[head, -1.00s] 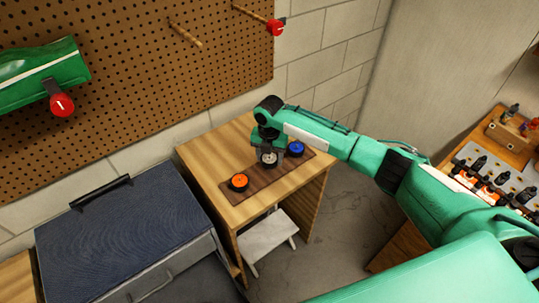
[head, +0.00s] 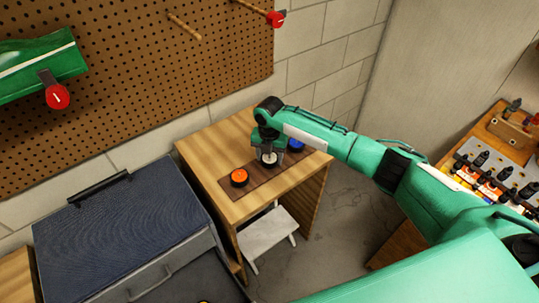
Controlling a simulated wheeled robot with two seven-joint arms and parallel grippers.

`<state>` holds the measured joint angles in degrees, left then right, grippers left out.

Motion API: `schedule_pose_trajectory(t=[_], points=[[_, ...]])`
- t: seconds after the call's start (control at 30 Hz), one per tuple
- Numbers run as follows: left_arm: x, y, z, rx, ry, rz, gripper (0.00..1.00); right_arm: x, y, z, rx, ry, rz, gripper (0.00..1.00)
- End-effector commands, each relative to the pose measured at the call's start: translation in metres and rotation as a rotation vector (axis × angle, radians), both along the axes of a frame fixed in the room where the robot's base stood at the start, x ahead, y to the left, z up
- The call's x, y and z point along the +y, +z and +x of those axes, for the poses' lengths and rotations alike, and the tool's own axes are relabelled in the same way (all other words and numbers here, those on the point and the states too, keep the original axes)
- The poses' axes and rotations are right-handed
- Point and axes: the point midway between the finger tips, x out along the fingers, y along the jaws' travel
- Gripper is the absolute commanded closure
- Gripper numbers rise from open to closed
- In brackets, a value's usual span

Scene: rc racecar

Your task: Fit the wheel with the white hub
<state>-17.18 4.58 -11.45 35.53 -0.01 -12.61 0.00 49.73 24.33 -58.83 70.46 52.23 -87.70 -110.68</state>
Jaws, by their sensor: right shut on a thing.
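The wheel with the white hub (head: 269,159) is a dark wheel with a pale centre, over a brown strip (head: 262,184) on the small wooden table. My right gripper (head: 268,152) points down from above and is shut on this wheel. The fingers partly cover it, and I cannot tell whether it touches the strip. An orange-hub wheel (head: 239,177) lies to its left, and a blue-hub wheel (head: 296,145) to its right, partly hidden by the gripper. A green body with a white stripe (head: 36,68) is at the upper left. My left gripper is out of view.
A pegboard (head: 120,100) with wooden pegs stands behind, with red round pieces at its left (head: 57,96) and right (head: 275,19). A dark blue-topped chest (head: 120,225) is left of the wooden table (head: 205,150). A tool bench (head: 510,160) is at the right.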

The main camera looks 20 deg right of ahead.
Motion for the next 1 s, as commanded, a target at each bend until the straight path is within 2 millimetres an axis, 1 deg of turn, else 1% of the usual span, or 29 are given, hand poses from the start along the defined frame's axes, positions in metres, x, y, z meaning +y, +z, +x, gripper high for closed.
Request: schedule_pose_trajectory(t=[0.03,0.07,0.1,0.17,0.2,0.47,0.57,0.67,0.77,1.0], points=[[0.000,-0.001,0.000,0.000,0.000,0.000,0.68,0.000,-0.002,0.000,0.000,0.000,0.000,0.67],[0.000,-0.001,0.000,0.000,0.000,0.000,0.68,0.000,-0.001,0.000,0.000,0.000,0.000,0.41],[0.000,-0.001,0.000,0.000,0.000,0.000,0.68,0.000,-0.001,0.000,0.000,0.000,0.000,0.33],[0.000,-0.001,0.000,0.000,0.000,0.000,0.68,0.000,-0.001,0.000,0.000,0.000,0.000,0.21],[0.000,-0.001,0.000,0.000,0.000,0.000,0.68,0.000,-0.001,0.000,0.000,0.000,0.000,0.20],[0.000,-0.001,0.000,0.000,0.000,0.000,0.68,0.000,0.000,0.000,0.000,0.000,0.000,0.20],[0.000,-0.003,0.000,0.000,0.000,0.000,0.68,0.000,0.005,0.000,-0.001,0.001,0.000,0.20],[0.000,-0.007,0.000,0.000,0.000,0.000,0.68,0.000,0.019,0.001,-0.003,0.000,0.001,0.20],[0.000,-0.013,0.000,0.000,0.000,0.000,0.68,0.000,0.039,0.001,-0.006,0.001,0.001,0.20],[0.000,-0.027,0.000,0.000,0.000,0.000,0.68,0.000,0.094,0.001,-0.004,0.002,0.001,0.20]])
